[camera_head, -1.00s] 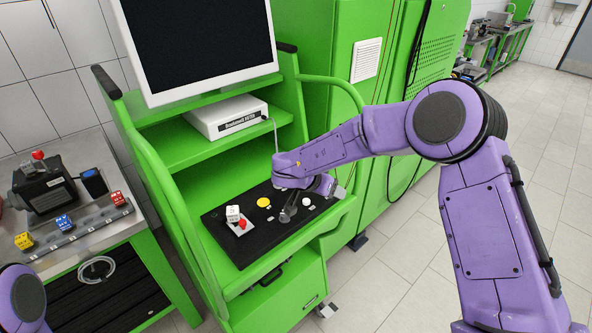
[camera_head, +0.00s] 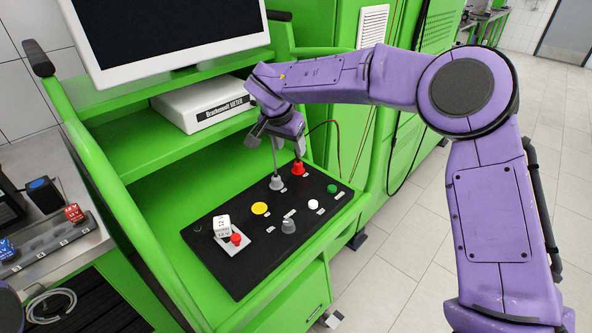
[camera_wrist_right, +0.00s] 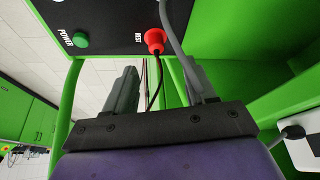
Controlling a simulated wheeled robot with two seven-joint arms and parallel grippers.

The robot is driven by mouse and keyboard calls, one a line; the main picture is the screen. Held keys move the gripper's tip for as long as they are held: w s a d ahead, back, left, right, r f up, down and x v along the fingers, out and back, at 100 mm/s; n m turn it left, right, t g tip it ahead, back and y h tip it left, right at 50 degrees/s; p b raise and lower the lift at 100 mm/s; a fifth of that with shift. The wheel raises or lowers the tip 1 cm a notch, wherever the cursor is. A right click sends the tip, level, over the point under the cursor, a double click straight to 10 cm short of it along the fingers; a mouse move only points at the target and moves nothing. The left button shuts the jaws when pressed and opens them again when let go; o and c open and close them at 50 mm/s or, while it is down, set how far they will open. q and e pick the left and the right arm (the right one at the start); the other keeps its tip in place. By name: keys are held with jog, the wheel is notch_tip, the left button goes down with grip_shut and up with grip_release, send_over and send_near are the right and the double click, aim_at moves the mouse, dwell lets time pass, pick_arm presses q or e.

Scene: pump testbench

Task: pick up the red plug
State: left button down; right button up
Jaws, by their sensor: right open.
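The red plug (camera_head: 298,170) stands upright on the black panel (camera_head: 253,277), near its back edge, with a thin cable rising from it. It also shows in the right wrist view (camera_wrist_right: 155,38), beside the "RESI" label. My right gripper (camera_head: 278,148) is open above the back of the panel, its fingers apart over the red plug and the grey plug (camera_head: 277,182). In the right wrist view its fingertips (camera_wrist_right: 160,68) are either side of the red plug's cable, with the plug beyond them; nothing is gripped. My left gripper is out of view.
A grey cable (camera_wrist_right: 174,38) runs close by the right finger in the wrist view. A white meter box (camera_head: 200,105) stands on the shelf behind.

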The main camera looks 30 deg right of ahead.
aim_at(298, 162)
jog(key=x, duration=0.2)
jog(key=p+x, duration=0.1)
jog(key=x, duration=0.2)
jog(key=p+x, duration=0.1)
jog(key=x, duration=0.1)
jog(key=shift+s+d+f, duration=0.15)
jog(key=shift+d+f, duration=0.2)
jog(key=shift+d, duration=0.05)
jog(key=shift+d+f, duration=0.1)
jog(key=shift+f, duration=0.2)
jog(key=c, duration=1)
